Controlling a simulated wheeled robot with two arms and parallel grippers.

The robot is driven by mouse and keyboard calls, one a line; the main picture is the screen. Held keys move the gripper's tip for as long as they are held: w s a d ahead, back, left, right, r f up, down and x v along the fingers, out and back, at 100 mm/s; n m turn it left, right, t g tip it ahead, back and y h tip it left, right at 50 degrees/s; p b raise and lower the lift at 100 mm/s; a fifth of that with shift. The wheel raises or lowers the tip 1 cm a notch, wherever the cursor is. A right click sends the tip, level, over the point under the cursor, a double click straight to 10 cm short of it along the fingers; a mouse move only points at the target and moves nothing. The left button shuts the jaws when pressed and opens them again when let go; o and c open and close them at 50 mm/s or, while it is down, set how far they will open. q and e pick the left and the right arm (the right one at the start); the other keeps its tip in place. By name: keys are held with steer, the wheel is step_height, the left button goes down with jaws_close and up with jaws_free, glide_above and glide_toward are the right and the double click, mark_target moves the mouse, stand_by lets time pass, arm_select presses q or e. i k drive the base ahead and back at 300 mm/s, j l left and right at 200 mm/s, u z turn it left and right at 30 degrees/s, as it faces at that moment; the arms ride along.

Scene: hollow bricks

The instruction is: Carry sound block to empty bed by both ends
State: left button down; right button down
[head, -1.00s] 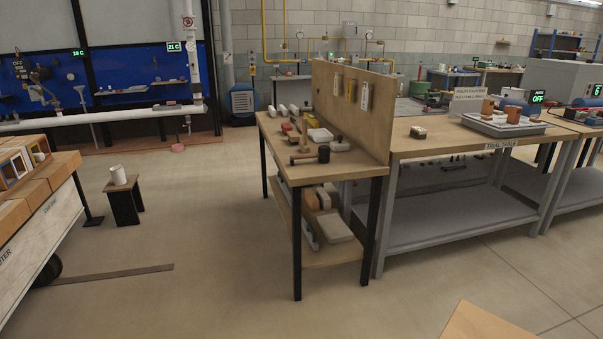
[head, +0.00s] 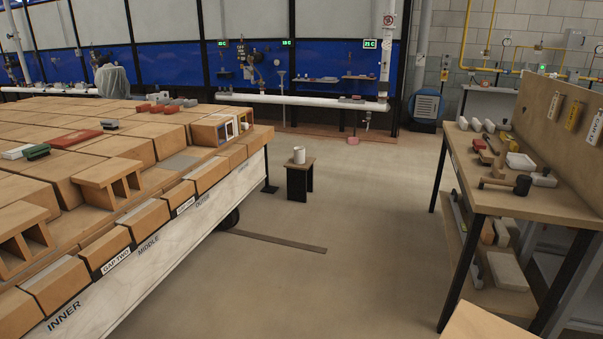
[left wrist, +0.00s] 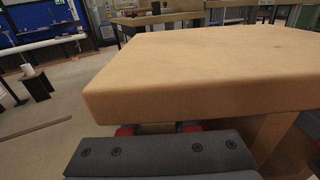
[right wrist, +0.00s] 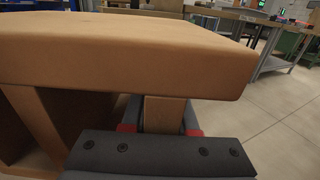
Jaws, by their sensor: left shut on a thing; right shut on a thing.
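The hollow tan block shows as a corner (head: 485,325) at the bottom right of the head view. In the left wrist view its broad top slab (left wrist: 190,75) lies level above my left gripper (left wrist: 157,129), whose red-padded jaws are shut on the web below. In the right wrist view the other end (right wrist: 130,50) shows, with my right gripper (right wrist: 158,129) shut on a web under the slab. A long cart (head: 165,235) of tan bricks fills the left of the head view, its side lettered INNER, MIDDLE and OUTER. A bare grey patch (head: 179,162) lies between its bricks; I cannot tell whether it is the empty bed.
A small black stool (head: 300,182) with a white cup stands past the cart's end. A tool bench (head: 540,195) stands at the right. Open floor (head: 350,230) lies between cart and bench, with a flat dark strip (head: 275,241) on it.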

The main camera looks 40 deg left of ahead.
mark_target(178, 162)
steer(key=i+j+u, duration=0.1)
steer(key=u, duration=0.7)
steer(key=i, duration=4.05)
steer(key=i+l+u, duration=0.1)
steer(key=i+u, duration=0.35)
steer(key=u, duration=2.2)
steer(key=i+l, duration=0.05)
